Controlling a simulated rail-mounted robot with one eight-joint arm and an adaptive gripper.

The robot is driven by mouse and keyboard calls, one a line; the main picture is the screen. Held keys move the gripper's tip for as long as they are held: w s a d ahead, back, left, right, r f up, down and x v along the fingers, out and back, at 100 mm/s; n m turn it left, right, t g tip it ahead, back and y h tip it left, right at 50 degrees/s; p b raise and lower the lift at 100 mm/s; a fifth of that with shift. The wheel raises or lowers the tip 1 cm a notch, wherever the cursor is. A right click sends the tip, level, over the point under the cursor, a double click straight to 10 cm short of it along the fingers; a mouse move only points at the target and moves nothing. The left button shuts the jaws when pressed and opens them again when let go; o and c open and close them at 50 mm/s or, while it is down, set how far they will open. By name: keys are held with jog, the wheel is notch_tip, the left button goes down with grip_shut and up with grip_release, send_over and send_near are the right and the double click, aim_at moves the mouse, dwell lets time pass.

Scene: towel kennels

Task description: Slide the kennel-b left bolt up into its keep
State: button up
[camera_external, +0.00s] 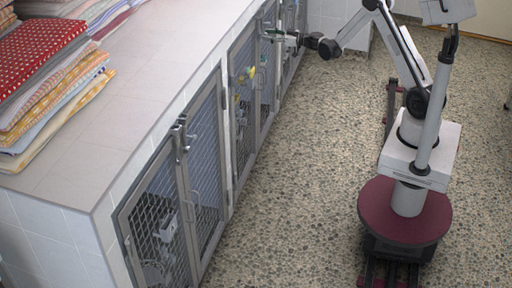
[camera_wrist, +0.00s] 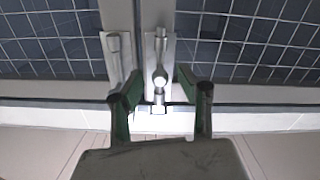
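My gripper (camera_external: 290,38) is at the top of a far kennel's mesh doors in the external view. In the wrist view, its two green-padded fingers (camera_wrist: 160,92) are apart, with a bolt (camera_wrist: 161,50) on a pale plate between them. The bolt's round knob (camera_wrist: 160,78) lies in line with the gap; contact with either finger cannot be told. A small fitting (camera_wrist: 157,108), possibly its keep, sits on the white edge below. A second bolt (camera_wrist: 114,55) is just left, partly behind the left finger. Kennel labels are not readable.
The wrist view seems inverted, with the white counter edge (camera_wrist: 60,117) below the doors. The tiled counter (camera_external: 150,60) holds folded towels (camera_external: 45,75) at the near left. Nearer mesh doors (camera_external: 160,215) carry bolts (camera_external: 180,137).

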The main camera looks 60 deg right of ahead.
jog(key=shift+w+a, duration=0.25)
jog(key=shift+w, duration=0.85)
jog(key=shift+c, duration=0.5)
grip_shut()
